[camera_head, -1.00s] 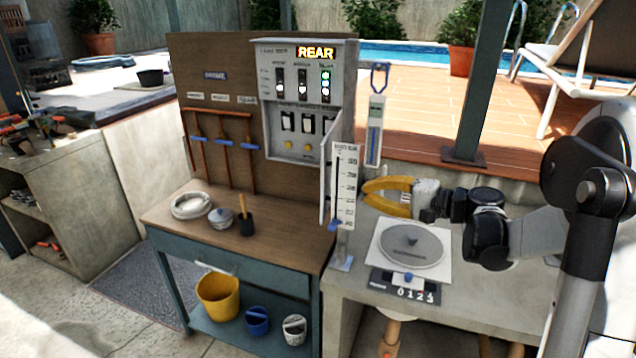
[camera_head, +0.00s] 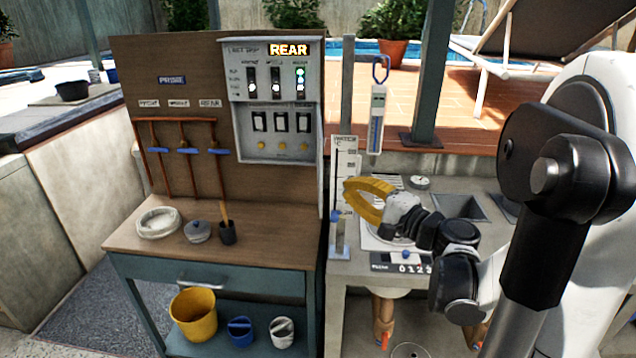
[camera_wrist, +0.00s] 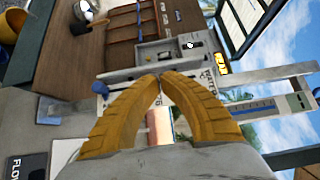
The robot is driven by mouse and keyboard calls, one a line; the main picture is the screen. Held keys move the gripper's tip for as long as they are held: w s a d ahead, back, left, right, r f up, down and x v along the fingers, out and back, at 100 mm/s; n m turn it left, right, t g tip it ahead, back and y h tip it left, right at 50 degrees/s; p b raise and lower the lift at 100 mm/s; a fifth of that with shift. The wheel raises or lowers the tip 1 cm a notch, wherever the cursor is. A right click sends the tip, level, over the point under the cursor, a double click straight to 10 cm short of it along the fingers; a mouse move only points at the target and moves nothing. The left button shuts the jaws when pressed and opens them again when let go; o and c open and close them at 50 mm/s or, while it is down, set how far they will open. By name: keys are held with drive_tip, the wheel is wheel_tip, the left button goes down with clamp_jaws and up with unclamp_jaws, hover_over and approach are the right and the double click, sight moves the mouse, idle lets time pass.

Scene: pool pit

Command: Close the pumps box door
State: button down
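The pumps box (camera_head: 275,100) is a grey box with switches and a lit REAR sign, on the brown back panel. Its door (camera_head: 323,165) stands open at the box's right edge, seen nearly edge-on as a thin strip. My gripper (camera_head: 347,186) has yellow fingers and is to the right of the door, in front of the white gauge. In the wrist view my gripper's fingertips (camera_wrist: 160,76) meet, with nothing visible between them. The box (camera_wrist: 190,45) lies beyond them. A grey strip near the tips may be the door; contact cannot be told.
A white upright gauge (camera_head: 344,165) stands close beside the door. The wooden bench (camera_head: 125,235) holds a white coil, a lidded pot and a brush cup. A grey counter with a sink (camera_head: 460,205) lies to the right.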

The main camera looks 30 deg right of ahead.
sight(320, 174)
drive_tip(key=b+x, duration=0.2)
drive_tip(key=x, duration=0.7)
drive_tip(key=shift+d, duration=0.1)
drive_tip(key=shift+w+a+h, duration=0.2)
drive_tip(key=shift+a+h, duration=0.1)
drive_tip(key=shift+a, duration=0.2)
idle(0.3)
